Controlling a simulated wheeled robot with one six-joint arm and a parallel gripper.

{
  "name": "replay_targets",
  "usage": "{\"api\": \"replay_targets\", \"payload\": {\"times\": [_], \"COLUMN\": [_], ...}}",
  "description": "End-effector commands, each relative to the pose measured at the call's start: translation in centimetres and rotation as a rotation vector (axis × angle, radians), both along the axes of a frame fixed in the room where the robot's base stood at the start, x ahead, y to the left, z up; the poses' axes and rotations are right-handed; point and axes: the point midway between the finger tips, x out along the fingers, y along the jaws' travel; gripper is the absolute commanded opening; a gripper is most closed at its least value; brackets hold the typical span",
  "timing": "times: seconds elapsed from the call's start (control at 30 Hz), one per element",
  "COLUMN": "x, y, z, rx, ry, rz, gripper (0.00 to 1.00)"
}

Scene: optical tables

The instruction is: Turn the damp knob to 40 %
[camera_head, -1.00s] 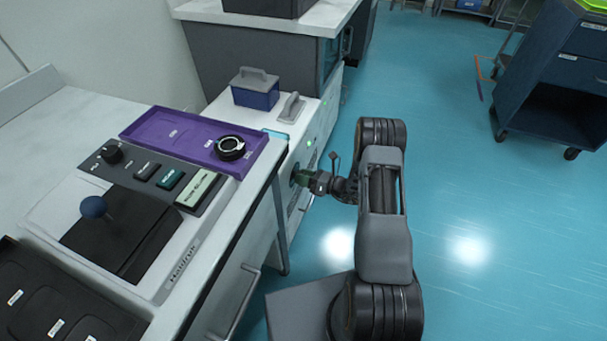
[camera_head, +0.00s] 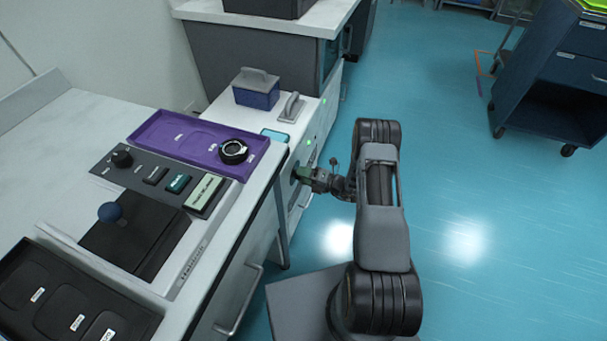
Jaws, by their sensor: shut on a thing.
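My gripper (camera_head: 306,175) reaches left to the front panel of a low white cabinet (camera_head: 318,112). It is shut on a dark round knob (camera_head: 295,174) on that panel. Only a sliver of the knob shows, and its pointer, scale and label cannot be read from here. Two small green lights glow on the panel near the knob. I cannot tell from this view whether this knob is the one marked damp.
A blue cart (camera_head: 550,85) stands at right. The floor between is clear.

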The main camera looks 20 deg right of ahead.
Motion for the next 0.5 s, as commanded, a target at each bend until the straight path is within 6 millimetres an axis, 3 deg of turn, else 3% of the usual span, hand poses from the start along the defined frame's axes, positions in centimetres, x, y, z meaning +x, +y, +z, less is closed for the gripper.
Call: {"api": "replay_targets", "payload": {"times": [0.5], "x": [-0.01], "y": [-0.02], "z": [-0.05], "rx": [0.096], "ry": [0.134], "rz": [0.000], "gripper": [0.18]}}
